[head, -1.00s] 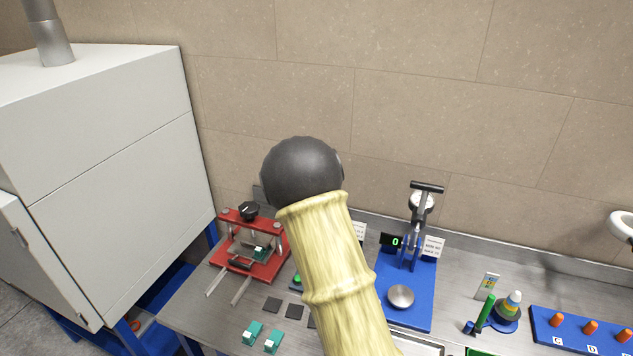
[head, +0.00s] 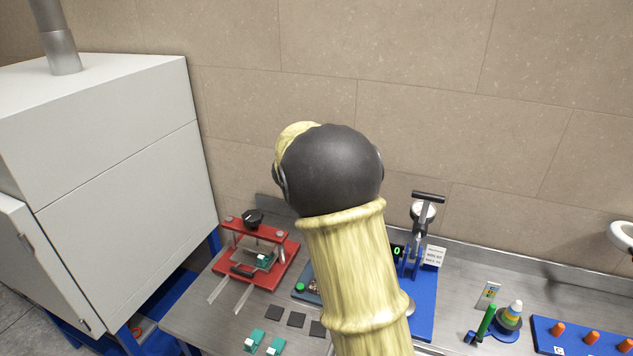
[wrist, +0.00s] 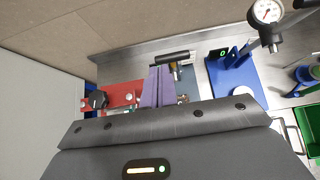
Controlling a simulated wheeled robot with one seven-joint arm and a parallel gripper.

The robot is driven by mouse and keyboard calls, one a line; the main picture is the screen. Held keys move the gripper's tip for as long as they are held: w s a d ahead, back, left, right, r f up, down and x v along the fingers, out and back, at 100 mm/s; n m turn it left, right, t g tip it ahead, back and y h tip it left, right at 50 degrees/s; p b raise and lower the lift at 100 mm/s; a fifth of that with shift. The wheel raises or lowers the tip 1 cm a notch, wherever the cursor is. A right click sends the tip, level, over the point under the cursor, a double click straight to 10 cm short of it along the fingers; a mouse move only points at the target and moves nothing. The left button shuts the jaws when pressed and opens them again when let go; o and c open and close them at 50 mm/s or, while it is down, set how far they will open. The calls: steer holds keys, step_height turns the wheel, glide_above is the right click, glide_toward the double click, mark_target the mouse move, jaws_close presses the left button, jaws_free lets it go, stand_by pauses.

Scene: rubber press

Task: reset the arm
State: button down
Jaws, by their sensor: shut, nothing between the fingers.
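My arm rises through the middle of the head view, a pale yellow ribbed link with a dark round joint at its top. My gripper is hidden in that view. In the wrist view my gripper (wrist: 158,88) shows as two purple fingers shut together with nothing between them. It points toward the bench, and the red press (wrist: 112,97) lies to the left of the fingers. The red press (head: 257,252) stands on the left of the bench in the head view, with a black knob on top and a green and white piece inside.
A blue-based lever press (head: 424,290) with a gauge stands right of my arm, partly hidden. Dark squares (head: 297,320) and green pieces (head: 254,340) lie on the metal bench (head: 190,320). A large grey cabinet (head: 115,150) stands at left. A wall closes the back.

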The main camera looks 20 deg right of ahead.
steer(key=shift+d, duration=0.2)
steer(key=s+a+f+m+g+y+b, duration=0.1)
steer(key=s+a+f+m+y+b, duration=0.1)
steer(key=s+f+m, duration=0.3)
steer(key=s+a+f+m+g+y+b, duration=0.2)
steer(key=s+a+f+m, duration=0.2)
steer(key=s+m, duration=1)
steer(key=s+a+f+m+g+y+b, duration=0.2)
steer(key=s+f+m, duration=0.5)
steer(key=s, duration=0.5)
steer(key=shift+s+a+m+y, duration=0.3)
steer(key=shift+a+m, duration=0.45)
steer(key=shift+m, duration=0.45)
